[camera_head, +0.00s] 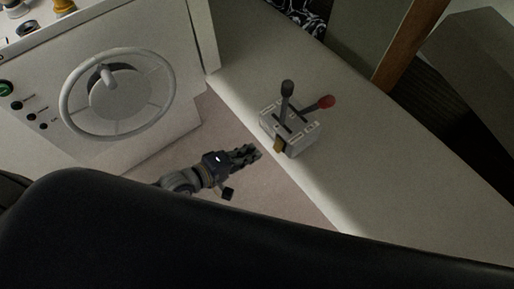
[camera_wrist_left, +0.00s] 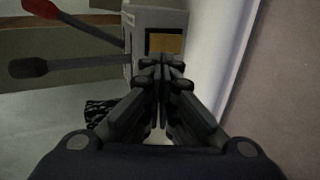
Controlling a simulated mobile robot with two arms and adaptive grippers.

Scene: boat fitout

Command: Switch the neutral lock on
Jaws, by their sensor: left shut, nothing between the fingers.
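A grey control box (camera_head: 291,130) stands on the light ledge, with a black-knobbed lever (camera_head: 287,88) and a red-knobbed lever (camera_head: 326,101) rising from its top. A small yellow-brown piece (camera_head: 279,146) sits low on its near side; in the left wrist view it is a tan rectangle (camera_wrist_left: 166,43) in a dark frame. I cannot tell for sure whether this is the neutral lock. My left gripper (camera_head: 256,152) is shut and empty, just left of the box. In the left wrist view its fingertips (camera_wrist_left: 162,66) appear just below the tan rectangle; contact is unclear. My right gripper is out of view.
A white console (camera_head: 165,133) with a steering wheel (camera_head: 64,97) stands at the left. The ledge (camera_head: 390,185) is clear to the right of the box. A black padded surface (camera_head: 200,235) fills the foreground. A brown post (camera_head: 411,45) rises at the back right.

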